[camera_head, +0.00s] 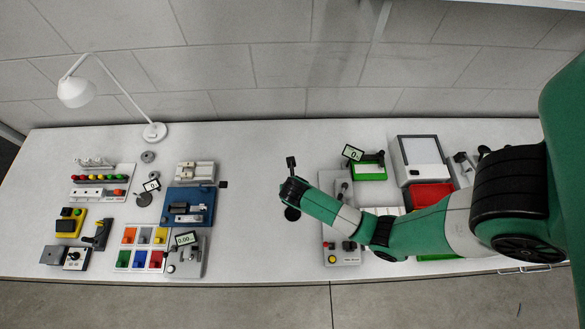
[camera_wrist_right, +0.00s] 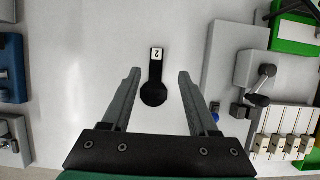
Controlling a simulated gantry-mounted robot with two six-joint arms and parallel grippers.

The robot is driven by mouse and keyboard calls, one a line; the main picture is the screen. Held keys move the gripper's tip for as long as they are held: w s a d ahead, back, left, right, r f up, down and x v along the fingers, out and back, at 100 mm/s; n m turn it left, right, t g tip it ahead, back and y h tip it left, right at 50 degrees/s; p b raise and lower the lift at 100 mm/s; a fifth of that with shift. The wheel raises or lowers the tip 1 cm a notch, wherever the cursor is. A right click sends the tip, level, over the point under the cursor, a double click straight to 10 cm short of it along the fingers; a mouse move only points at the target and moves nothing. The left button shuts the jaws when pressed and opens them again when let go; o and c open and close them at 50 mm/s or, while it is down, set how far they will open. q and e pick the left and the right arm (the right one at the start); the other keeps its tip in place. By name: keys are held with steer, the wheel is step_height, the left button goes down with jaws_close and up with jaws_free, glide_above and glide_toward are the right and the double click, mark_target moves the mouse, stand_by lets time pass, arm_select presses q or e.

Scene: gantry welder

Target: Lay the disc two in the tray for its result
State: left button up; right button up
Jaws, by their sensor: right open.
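Disc two (camera_wrist_right: 154,95) is a black round piece with a black handle and a white tag marked 2. In the right wrist view it lies flat on the pale bench top, between my finger lines and touching neither. My right gripper (camera_wrist_right: 157,75) is open and empty above it, with one grey finger on each side. In the head view the right gripper (camera_head: 290,190) is over the bare middle of the bench and hides part of the disc. A red tray (camera_head: 430,195) and a green tray (camera_head: 435,257) are at the right, partly covered by my arm.
A grey panel with buttons (camera_head: 342,258) stands just right of the gripper. A green-edged unit (camera_head: 368,172) and a white box (camera_head: 420,152) are behind it. A blue fixture (camera_head: 183,217), colored bins (camera_head: 142,246) and a lamp (camera_head: 76,92) are at the left. The bench middle is mostly clear.

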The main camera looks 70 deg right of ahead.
steer(key=b+x, duration=0.2)
steer(key=x, duration=0.4)
steer(key=shift+w+d+f, duration=0.1)
steer(key=shift+w+d, duration=0.05)
steer(key=shift+w, duration=0.05)
steer(key=b+x, duration=0.2)
steer(key=x, duration=0.3)
steer(key=shift+w+f, duration=0.1)
steer(key=shift+f, duration=0.05)
jaws_close()
